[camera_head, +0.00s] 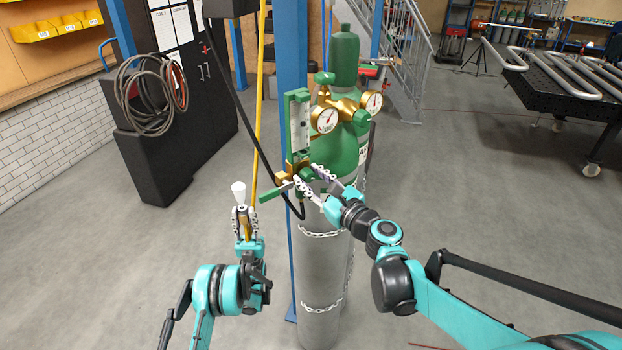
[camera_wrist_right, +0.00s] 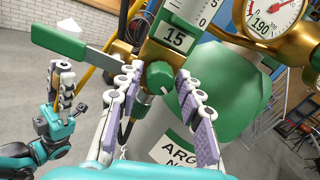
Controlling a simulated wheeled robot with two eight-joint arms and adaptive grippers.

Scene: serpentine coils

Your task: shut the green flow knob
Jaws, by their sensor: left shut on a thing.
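The green flow knob (camera_wrist_right: 160,78) shows in the right wrist view below the brass valve block, just beyond and between the fingers of my right gripper (camera_wrist_right: 155,105). The right finger covers part of it. In the head view my right gripper (camera_head: 317,184) is open at the valve, and the knob is hard to make out behind the fingers. I cannot tell whether a finger touches it. My left gripper (camera_head: 243,222) is shut on a brass torch with a white cup (camera_head: 238,192), held upright left of the cylinder.
A green lever (camera_wrist_right: 72,42) sticks out left of the valve. The flowmeter (camera_head: 299,122) and gauges (camera_head: 325,120) sit above it on the chained grey cylinder (camera_head: 322,270). A black hose hangs nearby. A table with bent pipes (camera_head: 570,90) stands right.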

